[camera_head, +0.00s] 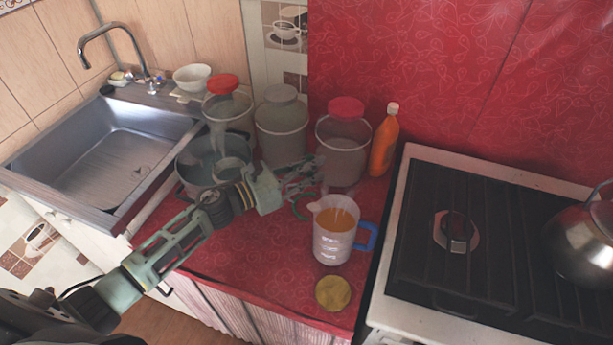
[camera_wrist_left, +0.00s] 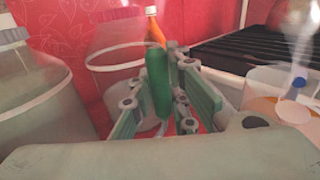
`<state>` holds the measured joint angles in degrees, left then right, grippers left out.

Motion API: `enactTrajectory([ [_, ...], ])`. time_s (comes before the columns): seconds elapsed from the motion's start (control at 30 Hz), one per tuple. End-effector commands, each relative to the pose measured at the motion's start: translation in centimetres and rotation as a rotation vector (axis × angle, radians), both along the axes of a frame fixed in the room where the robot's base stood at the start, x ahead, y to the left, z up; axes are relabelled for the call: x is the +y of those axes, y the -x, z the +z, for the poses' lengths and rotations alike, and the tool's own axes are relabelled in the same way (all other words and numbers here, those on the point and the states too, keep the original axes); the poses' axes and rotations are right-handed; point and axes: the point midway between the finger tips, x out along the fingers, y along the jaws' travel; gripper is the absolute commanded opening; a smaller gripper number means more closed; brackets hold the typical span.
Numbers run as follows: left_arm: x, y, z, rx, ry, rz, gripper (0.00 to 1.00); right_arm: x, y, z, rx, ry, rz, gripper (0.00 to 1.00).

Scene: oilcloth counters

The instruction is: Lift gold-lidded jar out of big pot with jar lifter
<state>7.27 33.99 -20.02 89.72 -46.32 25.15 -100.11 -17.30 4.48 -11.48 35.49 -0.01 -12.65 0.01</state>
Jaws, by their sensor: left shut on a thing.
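My left gripper (camera_head: 292,184) reaches over the red counter, right of the big pot (camera_head: 183,187). In the left wrist view its fingers (camera_wrist_left: 163,98) are closed around a green handle, seemingly the jar lifter (camera_wrist_left: 160,82). A green loop of the lifter (camera_head: 301,207) shows beside the fingers in the head view; the rest is hidden. The pot is grey and open, partly behind my arm. A round grey rim shows inside it, but I cannot tell whether it is the jar. A gold lid (camera_head: 333,292) lies near the counter's front edge; no jar is visible under it. My right gripper is not in view.
A measuring jug (camera_head: 334,241) of orange liquid with a blue handle stands right of the gripper. Large jars (camera_head: 343,150) and an orange bottle (camera_head: 383,147) line the back. The stove (camera_head: 460,240) with a kettle (camera_head: 585,240) is right, the sink (camera_head: 105,155) left.

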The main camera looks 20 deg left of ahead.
Motion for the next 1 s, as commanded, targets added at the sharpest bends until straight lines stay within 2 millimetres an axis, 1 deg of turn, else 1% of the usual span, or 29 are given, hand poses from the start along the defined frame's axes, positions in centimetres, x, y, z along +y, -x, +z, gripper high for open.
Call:
enactTrajectory([
  [0.07,0.0,0.0,0.3,-0.001,-0.002,0.0,0.0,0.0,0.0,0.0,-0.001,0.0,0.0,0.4],
  [0.17,0.0,0.0,1.4,-0.004,-0.003,-0.003,0.0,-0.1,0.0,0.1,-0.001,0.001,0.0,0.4],
  [0.27,0.0,0.0,3.2,-0.006,-0.004,-0.002,0.0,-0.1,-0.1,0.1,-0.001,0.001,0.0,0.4],
  [0.4,0.1,0.0,6.2,-0.007,-0.006,-0.002,0.0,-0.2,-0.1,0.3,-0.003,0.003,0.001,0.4],
  [0.5,0.0,0.0,8.0,-0.005,-0.004,-0.002,0.0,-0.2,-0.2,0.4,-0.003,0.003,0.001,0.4],
  [0.6,0.0,0.0,9.3,-0.005,-0.004,-0.002,0.0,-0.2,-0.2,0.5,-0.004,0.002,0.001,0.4],
  [0.77,0.0,0.0,10.0,-0.001,-0.001,0.0,0.0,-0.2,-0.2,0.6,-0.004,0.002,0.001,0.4],
  [1.0,0.0,0.0,10.1,-0.001,0.001,0.0,0.0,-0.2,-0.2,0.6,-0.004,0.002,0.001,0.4],
])
